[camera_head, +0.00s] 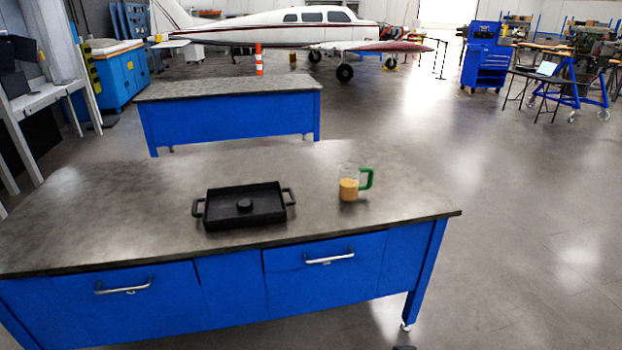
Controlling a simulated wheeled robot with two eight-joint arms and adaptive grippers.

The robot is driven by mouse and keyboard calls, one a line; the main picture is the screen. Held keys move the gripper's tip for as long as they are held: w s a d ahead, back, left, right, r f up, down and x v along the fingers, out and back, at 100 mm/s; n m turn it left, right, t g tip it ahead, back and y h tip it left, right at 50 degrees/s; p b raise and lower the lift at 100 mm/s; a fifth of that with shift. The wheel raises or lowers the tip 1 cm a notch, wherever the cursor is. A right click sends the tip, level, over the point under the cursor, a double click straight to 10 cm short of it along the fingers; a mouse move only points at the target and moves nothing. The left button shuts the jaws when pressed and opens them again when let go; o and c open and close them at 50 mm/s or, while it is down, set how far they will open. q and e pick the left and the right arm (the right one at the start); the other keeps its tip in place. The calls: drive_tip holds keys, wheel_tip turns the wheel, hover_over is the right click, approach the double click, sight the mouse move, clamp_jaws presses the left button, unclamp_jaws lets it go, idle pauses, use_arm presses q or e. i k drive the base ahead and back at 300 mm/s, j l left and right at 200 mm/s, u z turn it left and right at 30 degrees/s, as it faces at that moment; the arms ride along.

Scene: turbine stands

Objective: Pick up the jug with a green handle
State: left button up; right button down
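The jug (348,188) stands upright on the near workbench, right of the middle of its top. It is clear, holds a tan-yellow filling in its lower part, and has a green handle (367,179) on its right side. Neither of my grippers shows in the head view, and nothing is touching the jug.
A black tray (210,218) with two side handles and a small dark round thing (245,205) in it lies left of the jug. The near workbench (110,205) is otherwise clear. A second blue workbench (230,122) stands behind it. Open floor (530,230) lies to the right.

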sight(350, 172)
drive_tip(key=i+l+u, duration=0.2)
drive_tip(key=l, duration=0.15)
drive_tip(key=i+l+u, duration=0.2)
drive_tip(key=l, duration=0.15)
drive_tip(key=l+u, duration=0.15)
drive_tip(key=l, duration=0.25)
drive_tip(key=i+l+u, duration=0.2)
drive_tip(key=l, duration=0.25)
drive_tip(key=l+u, duration=0.2)
drive_tip(key=l, duration=0.2)
drive_tip(key=i, duration=0.05)
